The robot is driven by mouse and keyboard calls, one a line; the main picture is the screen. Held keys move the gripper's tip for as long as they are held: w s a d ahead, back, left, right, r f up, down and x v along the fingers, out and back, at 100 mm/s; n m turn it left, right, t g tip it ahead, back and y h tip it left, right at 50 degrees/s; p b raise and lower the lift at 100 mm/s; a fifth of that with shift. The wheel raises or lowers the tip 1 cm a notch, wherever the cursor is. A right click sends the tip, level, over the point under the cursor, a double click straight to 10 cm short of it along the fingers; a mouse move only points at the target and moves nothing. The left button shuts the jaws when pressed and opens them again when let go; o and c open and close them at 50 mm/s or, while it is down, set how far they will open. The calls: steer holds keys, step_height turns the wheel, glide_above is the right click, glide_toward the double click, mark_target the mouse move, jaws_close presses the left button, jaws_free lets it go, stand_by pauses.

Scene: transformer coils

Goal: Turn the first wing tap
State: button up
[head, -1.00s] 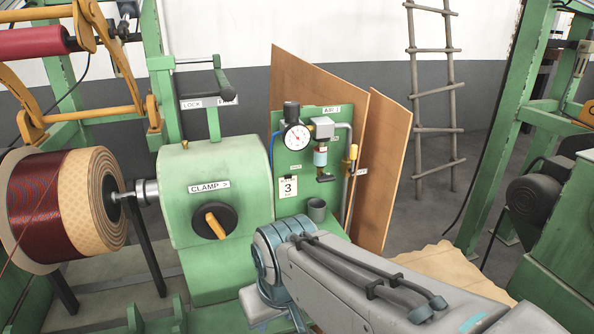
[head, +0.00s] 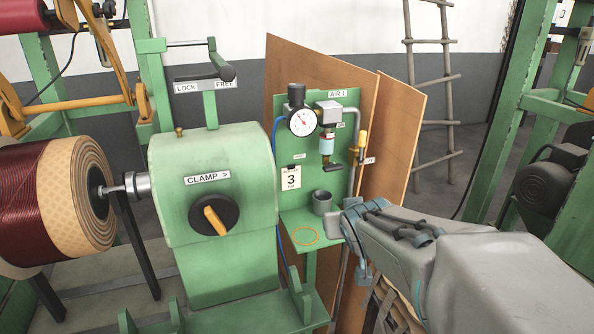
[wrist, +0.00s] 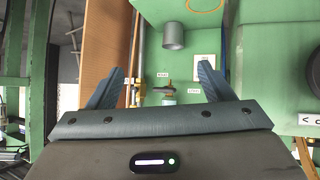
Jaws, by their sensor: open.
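The air panel (head: 283,130) carries a small black wing-shaped tap (head: 333,166) under a clear-bowled unit (head: 327,145). The tap also shows in the wrist view (wrist: 162,87), between my fingers in the picture and beyond them. A yellow-handled lever (head: 361,143) sits on the grey pipe to its right; I cannot tell which one is called the first wing tap. My gripper (wrist: 157,78) is open and empty, its two dark fingers spread wide and apart from the panel. In the head view my arm hides most of it, right of the shelf.
A grey cup (head: 322,203) and an orange ring mark (head: 305,236) are on the green shelf below the panel. The clamp housing (head: 205,255) with a black-and-yellow knob (head: 214,217) stands left. Brown boards (head: 398,135) stand close behind and right of the panel.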

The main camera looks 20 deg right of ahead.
mark_target(335, 169)
steer(key=w+d+n+t+b, duration=0.1)
steer(key=w+d+t+b, duration=0.3)
steer(key=w+d+t, duration=0.15)
steer(key=w+y, duration=0.1)
steer(key=w, duration=0.3)
steer(key=w+n+t+y, duration=0.1)
steer(key=w, duration=0.3)
steer(key=w+r+t+y+b, duration=0.1)
steer(key=w+y, duration=0.1)
steer(key=w, duration=0.3)
steer(key=shift+w+n, duration=0.1)
steer(key=shift+n, duration=0.3)
steer(key=c, duration=1)
